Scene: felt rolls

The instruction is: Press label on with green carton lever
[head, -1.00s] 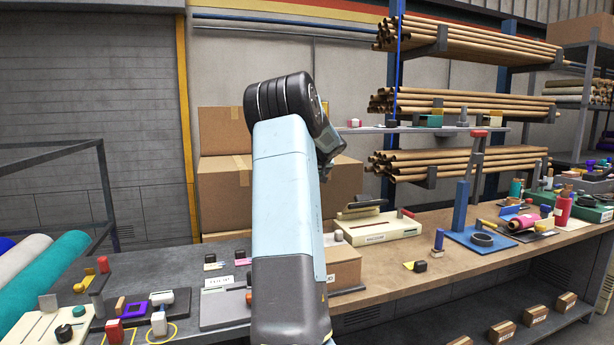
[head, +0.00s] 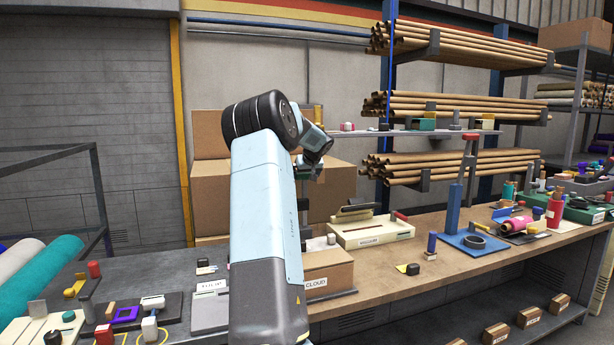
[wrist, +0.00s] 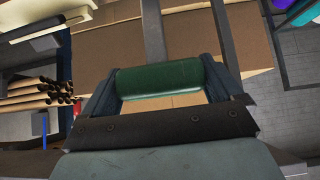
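The green handle (wrist: 160,79) of the lever is a horizontal cylinder in the wrist view, with a grey bar (wrist: 153,30) beyond it. My gripper (wrist: 162,84) has its two dark fingers apart, one at each end of the handle. I cannot tell whether they touch it. In the head view my gripper (head: 312,160) is raised above the bench, and my arm hides most of the lever. A brown carton (head: 338,266) stands below on the bench, with a white label (head: 317,283) reading CLOUD on its front face.
A cream fixture (head: 372,233) stands right of the carton. Farther right is a blue press (head: 454,212) with a red handle. Small blocks and tools lie at the left. Large cartons (head: 215,205) stand behind my arm.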

